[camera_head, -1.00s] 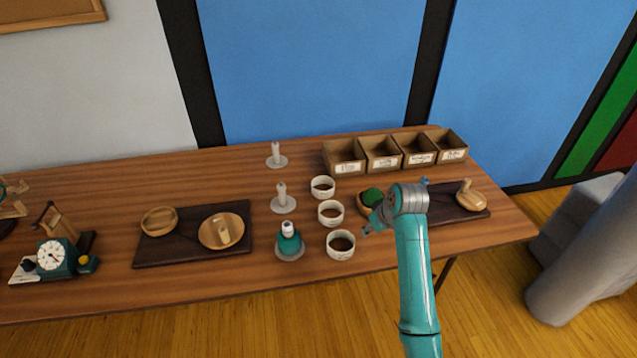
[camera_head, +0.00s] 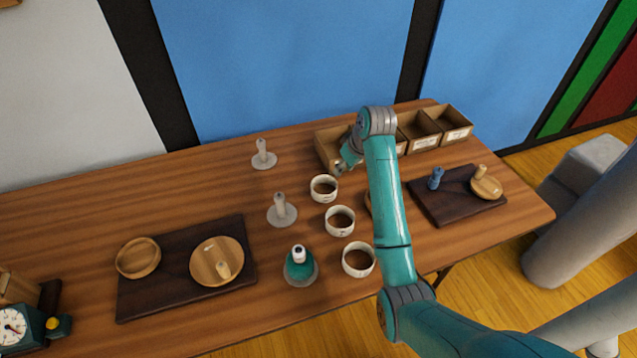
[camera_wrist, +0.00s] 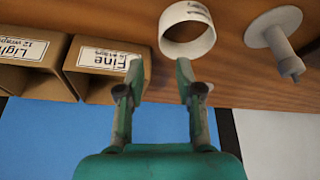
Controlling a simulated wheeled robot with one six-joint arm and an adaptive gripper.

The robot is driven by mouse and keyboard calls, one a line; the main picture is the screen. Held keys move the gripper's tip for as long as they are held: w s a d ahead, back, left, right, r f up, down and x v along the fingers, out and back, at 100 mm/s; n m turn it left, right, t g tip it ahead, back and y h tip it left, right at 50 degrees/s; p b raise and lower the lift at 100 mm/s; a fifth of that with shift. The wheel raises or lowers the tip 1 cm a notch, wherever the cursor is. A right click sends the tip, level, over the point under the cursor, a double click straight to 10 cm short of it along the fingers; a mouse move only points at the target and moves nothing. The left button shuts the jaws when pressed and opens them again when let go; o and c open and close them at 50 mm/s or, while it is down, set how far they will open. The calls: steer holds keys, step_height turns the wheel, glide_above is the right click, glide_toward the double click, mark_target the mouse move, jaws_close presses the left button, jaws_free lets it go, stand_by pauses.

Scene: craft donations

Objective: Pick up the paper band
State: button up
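Three white paper bands stand in a row on the table: a far one (camera_head: 324,197), a middle one (camera_head: 340,231) and a near one (camera_head: 359,272). Each is an open ring with small print. My gripper (camera_head: 344,164) is beside and above the far band, near the left cardboard box. In the wrist view my gripper (camera_wrist: 158,82) is open with nothing between its fingers. A paper band (camera_wrist: 203,47) lies just beyond the fingertips there, apart from them and nearer the right finger.
Cardboard boxes with labels (camera_head: 455,135) stand at the back right; one is also close in the wrist view (camera_wrist: 102,58). Dark boards (camera_head: 240,290) hold wooden dishes. Table space at the back left is clear.

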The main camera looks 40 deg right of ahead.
mark_target(335, 180)
steer(key=x, duration=1)
steer(key=shift+w+d+r, duration=0.1)
jaws_close()
